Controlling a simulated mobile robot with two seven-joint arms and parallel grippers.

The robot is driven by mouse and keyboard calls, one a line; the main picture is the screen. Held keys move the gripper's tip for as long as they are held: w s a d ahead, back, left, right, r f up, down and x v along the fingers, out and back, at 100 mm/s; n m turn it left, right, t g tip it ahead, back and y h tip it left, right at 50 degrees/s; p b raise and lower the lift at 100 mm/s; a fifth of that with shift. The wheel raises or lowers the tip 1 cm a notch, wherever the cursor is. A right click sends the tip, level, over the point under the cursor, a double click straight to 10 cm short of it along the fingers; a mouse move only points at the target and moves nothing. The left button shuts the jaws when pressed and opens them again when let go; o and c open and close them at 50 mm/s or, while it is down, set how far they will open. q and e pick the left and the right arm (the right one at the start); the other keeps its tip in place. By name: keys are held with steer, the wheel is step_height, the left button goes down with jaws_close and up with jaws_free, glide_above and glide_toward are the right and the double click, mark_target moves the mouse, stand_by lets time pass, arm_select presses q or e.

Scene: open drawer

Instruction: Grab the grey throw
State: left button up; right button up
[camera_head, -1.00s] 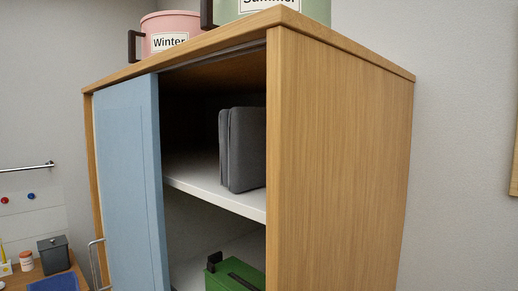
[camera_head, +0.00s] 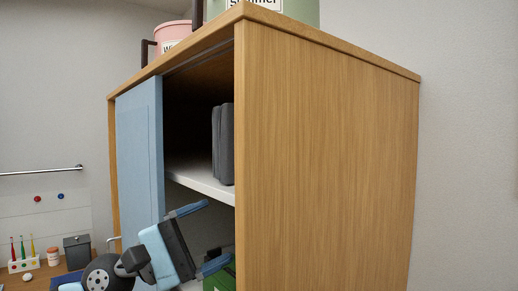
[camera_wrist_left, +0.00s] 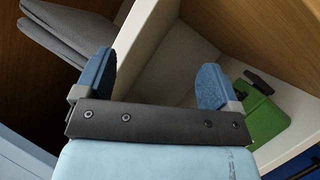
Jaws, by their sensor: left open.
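The grey throw (camera_head: 224,145) is folded and stands upright on the white upper shelf (camera_head: 203,181) of the wooden cabinet, partly hidden by the cabinet's side panel. It also shows at the upper left of the left wrist view (camera_wrist_left: 66,38). My left gripper (camera_head: 208,236) is at the cabinet opening, below and in front of the throw. Its two blue fingers are spread apart and empty. In the left wrist view the gripper (camera_wrist_left: 153,85) has the shelf edge between and beyond its fingers, and the throw lies apart from it. My right gripper is not visible.
A blue sliding door (camera_head: 140,160) covers the cabinet's left side. A green box (camera_head: 222,278) with a dark handle is on the lower shelf. A pink bin (camera_head: 172,36) and a green bin (camera_head: 300,12) stand on top. The wooden side panel (camera_head: 325,160) bounds the opening.

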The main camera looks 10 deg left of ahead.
arm_select(q)
step_height(320, 180, up, 6)
steer(key=a+m+y, duration=0.2)
steer(key=m+y, duration=0.1)
steer(key=m, duration=0.8)
steer(key=m+t+y, duration=0.4)
steer(key=m+y, duration=0.1)
steer(key=m, duration=0.1)
glide_toward(215, 146)
steer(key=p+x, duration=0.1)
steer(key=x, duration=0.7)
steer(key=shift+f, duration=0.1)
steer(key=shift+w+d+p, duration=0.35)
steer(key=shift+p, duration=0.25)
steer(key=p+x, duration=0.1)
steer(key=x, duration=0.2)
steer(key=shift+w+d, duration=0.25)
steer(key=shift+d, duration=0.1)
steer(key=shift+w+d+f, duration=0.15)
steer(key=shift+w+d, duration=0.05)
steer(key=shift+d, duration=0.05)
steer(key=shift+s+a, duration=0.1)
steer(key=shift+a, duration=0.05)
steer(key=shift+c, duration=0.7)
steer(key=c, duration=1.4)
